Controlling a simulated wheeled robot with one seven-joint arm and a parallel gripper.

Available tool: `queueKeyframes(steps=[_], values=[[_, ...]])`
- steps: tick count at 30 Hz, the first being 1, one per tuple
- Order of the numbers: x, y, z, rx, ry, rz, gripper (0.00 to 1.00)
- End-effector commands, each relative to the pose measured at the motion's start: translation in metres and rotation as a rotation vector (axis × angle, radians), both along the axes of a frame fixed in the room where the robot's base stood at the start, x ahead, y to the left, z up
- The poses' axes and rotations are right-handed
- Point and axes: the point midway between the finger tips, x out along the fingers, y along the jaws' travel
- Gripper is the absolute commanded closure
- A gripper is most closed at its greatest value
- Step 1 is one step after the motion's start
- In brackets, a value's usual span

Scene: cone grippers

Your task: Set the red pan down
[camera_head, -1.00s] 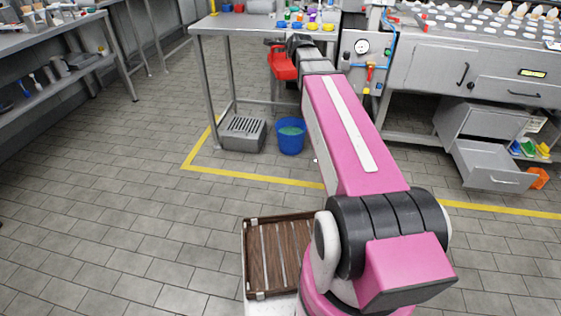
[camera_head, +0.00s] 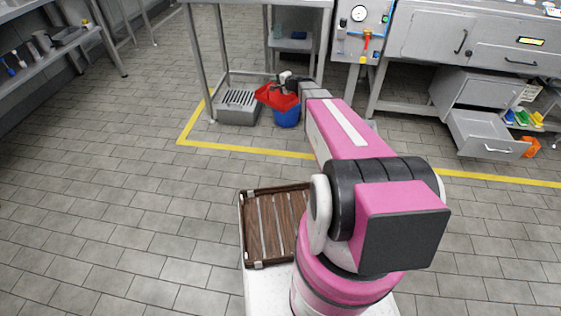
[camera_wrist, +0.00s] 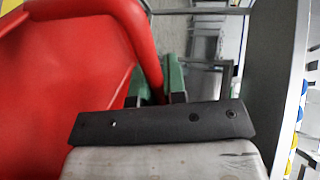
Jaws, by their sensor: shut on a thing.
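The red pan (camera_head: 276,97) hangs from my gripper (camera_head: 287,81) in the head view, in front of the blue bucket (camera_head: 287,117), whose upper part it hides. In the wrist view the red pan (camera_wrist: 65,75) fills the left side, tilted. Its rounded red handle runs down between the green fingers of my gripper (camera_wrist: 159,82), which are shut on it. From the head view I cannot tell whether the pan touches the bucket.
A grey slotted box (camera_head: 238,106) stands on the floor left of the bucket. A steel table (camera_head: 232,3) rises above them. A wooden slatted tray (camera_head: 251,230) lies close to my base. An open drawer (camera_head: 490,149) juts out at right. The tiled floor at left is clear.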

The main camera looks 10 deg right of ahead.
Motion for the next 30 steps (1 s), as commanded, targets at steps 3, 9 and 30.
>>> queueKeyframes(steps=[3, 9, 30], values=[[0.002, 0.004, -0.058, 0.001, 0.004, 0.107, 1.0], [-0.011, 0.014, -0.15, 0.003, 0.002, 0.291, 1.0], [-0.087, 0.029, -0.379, 0.004, -0.005, 0.563, 1.0]])
